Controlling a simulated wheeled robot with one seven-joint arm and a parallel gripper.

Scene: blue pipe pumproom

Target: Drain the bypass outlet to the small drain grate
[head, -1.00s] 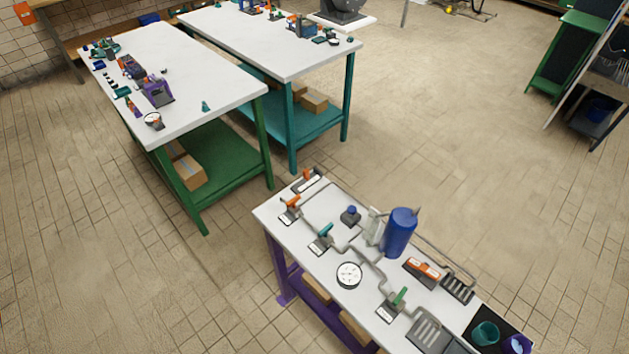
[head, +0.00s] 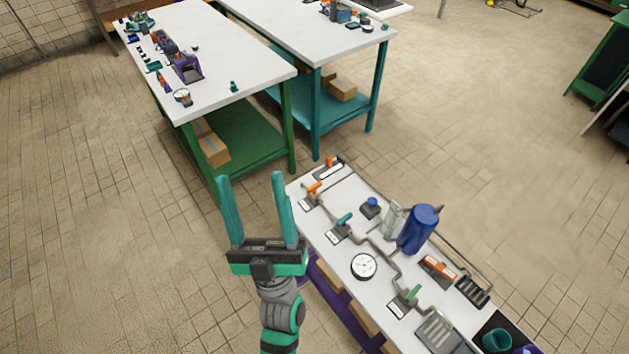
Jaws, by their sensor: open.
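The pipe rig stands on a white bench (head: 330,240) at lower right. A grey pipe runs along it past valves with an orange handle (head: 315,187), a teal handle (head: 344,219) and a green handle (head: 412,293). A smaller dark slotted grate (head: 473,291) lies near the right edge; a larger grey slotted grate (head: 438,335) lies at the near end. Labels are too small to read, so I cannot tell which pipe end is the bypass outlet. My gripper (head: 250,177) is open and empty, left of the bench and apart from the rig.
The bench also holds a blue tank (head: 418,229), a round gauge (head: 364,266), a red-orange block (head: 438,268) and a teal cup (head: 496,341). A green-legged table (head: 225,60) and a teal-legged table (head: 290,30) stand behind.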

